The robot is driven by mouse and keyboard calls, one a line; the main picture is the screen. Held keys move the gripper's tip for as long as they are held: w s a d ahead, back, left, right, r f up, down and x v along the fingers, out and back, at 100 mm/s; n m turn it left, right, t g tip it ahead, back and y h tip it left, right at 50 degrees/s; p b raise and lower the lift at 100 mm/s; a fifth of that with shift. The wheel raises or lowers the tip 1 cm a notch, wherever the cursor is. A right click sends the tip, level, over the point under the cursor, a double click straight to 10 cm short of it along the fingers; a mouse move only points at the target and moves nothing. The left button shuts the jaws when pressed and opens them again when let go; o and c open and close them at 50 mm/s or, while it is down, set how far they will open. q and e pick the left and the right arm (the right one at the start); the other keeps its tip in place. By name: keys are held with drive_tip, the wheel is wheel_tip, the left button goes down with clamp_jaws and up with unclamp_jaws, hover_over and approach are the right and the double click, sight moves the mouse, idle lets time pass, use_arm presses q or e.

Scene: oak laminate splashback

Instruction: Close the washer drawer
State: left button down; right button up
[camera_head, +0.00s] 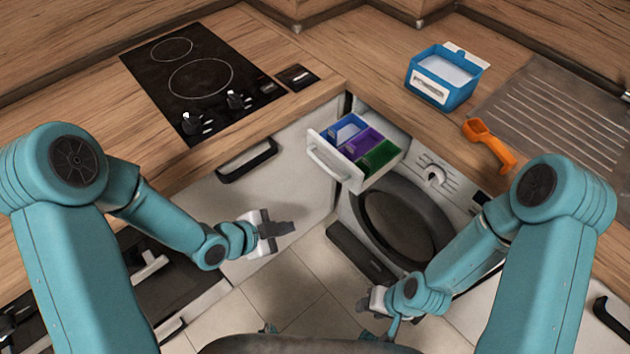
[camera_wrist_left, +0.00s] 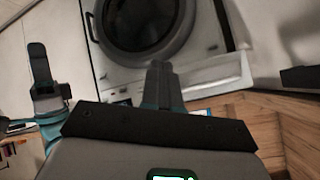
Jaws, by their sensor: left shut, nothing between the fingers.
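The washer drawer (camera_head: 335,163) is pulled out from the top left of the white washer (camera_head: 345,205). It has a white front with a bar handle and blue, purple and green compartments. My left gripper (camera_head: 289,228) is shut and empty, below and left of the drawer front, apart from it. In the left wrist view its closed fingers (camera_wrist_left: 160,72) point toward the washer (camera_wrist_left: 203,35), and a white part that looks like the drawer (camera_wrist_left: 215,74) lies to their right. My right gripper (camera_head: 376,303) is low in front of the washer; its fingers are mostly hidden.
A blue box (camera_head: 443,78) and an orange scoop (camera_head: 488,143) stand on the counter above the washer, beside a ribbed drainer (camera_head: 560,110). A black hob (camera_head: 200,80) is at the left. A cabinet front with a black handle (camera_head: 247,160) borders the drawer's left. Tiled floor is clear below.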

sight(324, 168)
use_arm(q)
drive_tip(key=w+a+r+m+t+h+b, duration=0.3)
drive_tip(key=w+r+m+t+b, duration=0.2)
drive_tip(key=m+b, duration=1)
drive_tip(key=w+d+n+b, duration=0.1)
drive_tip(key=w+d, duration=0.2)
drive_tip(key=w+d+f+n+b, duration=0.1)
drive_tip(key=w+d, duration=0.2)
drive_tip(key=w+d+f+n+b, duration=0.1)
drive_tip(key=w+d+b, duration=0.1)
drive_tip(key=w, duration=0.1)
drive_tip(key=shift+d+f+n, duration=0.25)
drive_tip(key=shift+d+n, duration=0.05)
drive_tip(key=shift+d, duration=0.1)
drive_tip(key=shift+w+d, duration=0.15)
use_arm(e)
wheel_tip(324, 168, down, 22)
